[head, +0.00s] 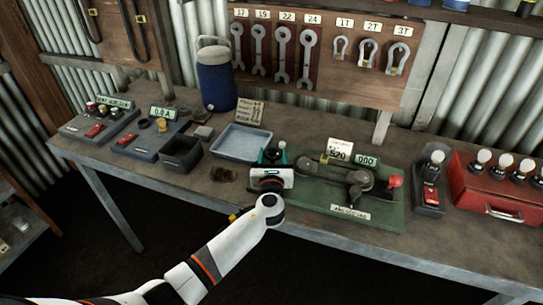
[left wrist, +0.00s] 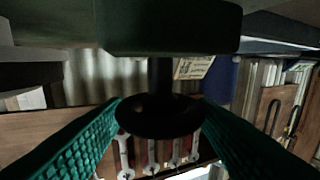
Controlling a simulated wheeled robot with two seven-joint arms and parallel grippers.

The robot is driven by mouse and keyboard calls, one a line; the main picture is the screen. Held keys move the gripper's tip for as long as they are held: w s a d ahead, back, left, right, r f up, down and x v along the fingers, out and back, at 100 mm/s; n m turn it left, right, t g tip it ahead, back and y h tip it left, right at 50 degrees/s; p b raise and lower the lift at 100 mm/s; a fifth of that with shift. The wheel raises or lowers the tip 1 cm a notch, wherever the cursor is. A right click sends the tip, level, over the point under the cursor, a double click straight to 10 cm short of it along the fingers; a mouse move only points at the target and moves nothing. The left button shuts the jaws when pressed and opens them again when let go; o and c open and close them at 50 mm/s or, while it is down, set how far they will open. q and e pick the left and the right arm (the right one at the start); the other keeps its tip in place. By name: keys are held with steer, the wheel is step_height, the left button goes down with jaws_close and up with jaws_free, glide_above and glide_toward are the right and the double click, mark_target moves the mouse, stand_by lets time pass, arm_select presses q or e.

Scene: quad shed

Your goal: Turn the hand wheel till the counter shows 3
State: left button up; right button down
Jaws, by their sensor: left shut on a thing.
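The green machine (head: 385,218) stands on the bench, with dark round parts and a lever ending in a red ball (head: 395,181). Its small green counter (head: 366,160) appears to read 000. My left gripper (head: 273,156) is at the machine's left end, its white body hiding part of what it holds. In the left wrist view, its teal fingers (left wrist: 160,130) are on either side of a dark round wheel (left wrist: 160,115) on a short shaft, which I take for the hand wheel. They are shut on it. My right gripper is not in view.
A blue-grey tray (head: 241,152) and a dark open box (head: 181,165) stand left of the machine. A blue flask (head: 216,88) stands behind. A switch box (head: 429,197) and a red case (head: 490,205) are to the right. Wrenches (head: 283,53) hang behind.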

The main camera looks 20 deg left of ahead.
arm_select(q)
steer(key=shift+d+n+g+y+b, duration=0.15)
steer(key=shift+n+g+y+b, duration=0.5)
steer(key=shift+n+y, duration=0.8)
steer(key=shift+g+y, duration=0.25)
steer(key=shift+y, duration=0.3)
steer(key=o, duration=1)
steer(key=shift+w, duration=0.1)
steer(key=b+v, duration=0.1)
steer(key=v, duration=1.1)
